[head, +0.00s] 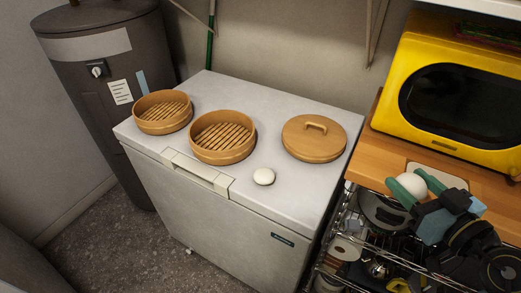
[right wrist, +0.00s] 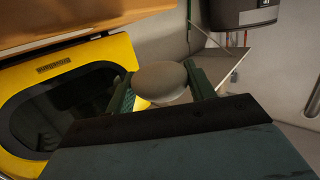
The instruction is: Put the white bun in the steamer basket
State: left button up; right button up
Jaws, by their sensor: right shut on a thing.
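My right gripper (head: 411,182) is shut on a white bun (head: 412,186), above the wooden shelf top in front of the microwave. The right wrist view shows this bun (right wrist: 161,80) between the two green fingers. Another white bun (head: 263,176) lies on the white chest freezer near its front edge. Two open round steamer baskets with slatted floors stand on the freezer, one at the left (head: 162,130) and one nearer the middle (head: 222,157). Both look empty. A round lid with a handle (head: 313,143) lies to their right. My left gripper is not in view.
The white freezer top (head: 260,98) has free room behind and between the baskets and lid. A yellow microwave (head: 400,105) stands on the wooden shelf top (head: 365,155) at right. A wire rack of kitchenware is below. A dark cylindrical tank (head: 130,75) stands at left.

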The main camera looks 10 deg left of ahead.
aim_at(228, 142)
jog(key=k, duration=1.05)
jog(key=u, duration=0.95)
jog(key=i, duration=1.65)
jog(key=z, duration=0.45)
